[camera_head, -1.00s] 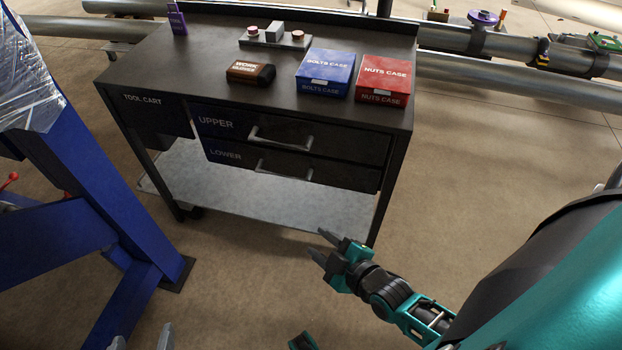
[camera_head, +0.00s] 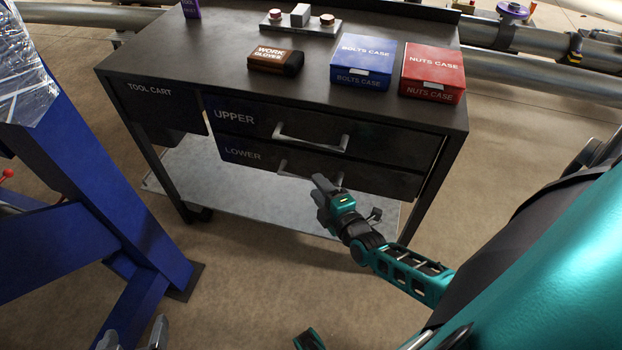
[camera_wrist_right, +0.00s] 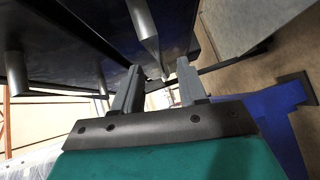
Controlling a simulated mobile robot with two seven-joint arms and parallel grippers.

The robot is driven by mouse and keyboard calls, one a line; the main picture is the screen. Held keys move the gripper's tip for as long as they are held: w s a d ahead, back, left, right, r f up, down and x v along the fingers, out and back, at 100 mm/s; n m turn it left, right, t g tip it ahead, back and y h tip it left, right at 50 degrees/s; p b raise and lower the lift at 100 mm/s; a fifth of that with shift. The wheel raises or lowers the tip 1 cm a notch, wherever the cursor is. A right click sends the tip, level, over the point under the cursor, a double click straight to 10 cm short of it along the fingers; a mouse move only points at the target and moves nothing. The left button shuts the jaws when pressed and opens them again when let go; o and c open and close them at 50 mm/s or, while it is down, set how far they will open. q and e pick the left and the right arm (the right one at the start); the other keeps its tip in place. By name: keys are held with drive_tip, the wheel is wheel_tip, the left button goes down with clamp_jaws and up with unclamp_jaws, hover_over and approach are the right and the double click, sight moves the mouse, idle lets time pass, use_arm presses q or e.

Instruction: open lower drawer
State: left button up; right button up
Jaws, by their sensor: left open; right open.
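The tool cart's lower drawer (camera_head: 385,179) is a dark front labelled LOWER, under the upper drawer (camera_head: 385,143); both look shut. The lower drawer's metal handle (camera_head: 288,172) is partly hidden by my right gripper. My right gripper (camera_head: 322,184) is open at the right part of that handle. In the right wrist view, the open fingers (camera_wrist_right: 158,82) point at a metal handle bar (camera_wrist_right: 145,28) whose near end shows close to the gap between the fingertips. I cannot tell whether they touch. My left gripper (camera_head: 133,338) is open and empty at the bottom left.
The cart top (camera_head: 200,65) carries work gloves (camera_head: 275,60), a blue bolts case (camera_head: 362,62) and a red nuts case (camera_head: 432,72). The upper handle (camera_head: 311,140) is just above my right gripper. A blue stand (camera_head: 100,190) is at left. Floor in front is clear.

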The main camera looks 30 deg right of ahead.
drive_tip(key=shift+w+d+f+b, duration=0.15)
drive_tip(key=shift+w+b, duration=0.15)
drive_tip(key=shift+w, duration=0.85)
drive_tip(key=shift+w+f+b, duration=0.15)
drive_tip(key=shift+w+b, duration=0.15)
drive_tip(key=shift+w, duration=0.8)
clamp_jaws()
